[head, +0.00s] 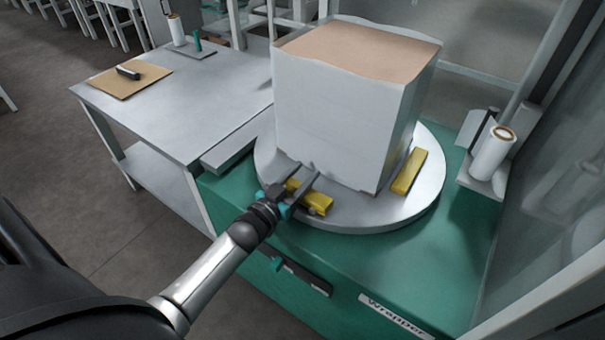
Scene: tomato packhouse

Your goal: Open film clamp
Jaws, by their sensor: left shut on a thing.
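A yellow film clamp (318,203) lies on the round grey turntable (267,161) at the front edge of a large wrapped block (330,125). My left gripper (299,185) is shut on this front clamp, with its fingers on either side of the clamp's left part, which they partly hide. Another yellow piece (409,171) lies on the turntable to the right of the block. Whether the front clamp is open or closed cannot be told. My right gripper is not in view.
The turntable sits on a green wrapper machine (420,258). A film roll (492,153) stands on a holder at the right, beside a clear panel. A grey table (190,105) at the left holds a brown board (128,80) and a small roll (176,30).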

